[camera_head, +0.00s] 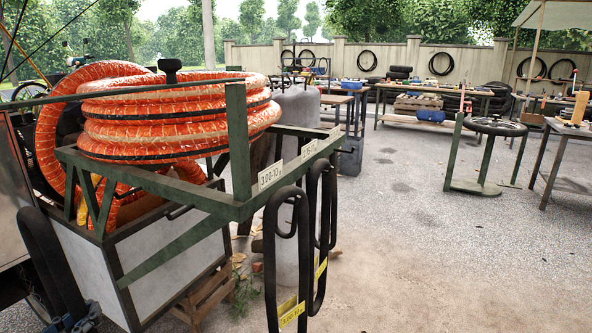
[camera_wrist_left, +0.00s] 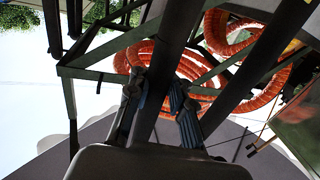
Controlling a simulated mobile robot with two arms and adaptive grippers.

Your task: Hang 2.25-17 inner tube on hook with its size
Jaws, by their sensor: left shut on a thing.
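In the left wrist view the ribbed fingers of my left gripper (camera_wrist_left: 160,106) close around a black tube strand (camera_wrist_left: 178,45). I see no size label on this tube. Two more black tubes (camera_head: 303,260) (camera_head: 330,225) with yellow tags hang from the green rail (camera_head: 215,202). White size labels on the rail include one reading 3.00-10 (camera_head: 271,176); the farther ones are too small to read surely. My right gripper is not in view.
A grey cylinder (camera_head: 296,110) stands behind the rail. Open gravel lies to the right, with workbenches (camera_head: 420,118) and a wheel stand (camera_head: 478,187) farther off.

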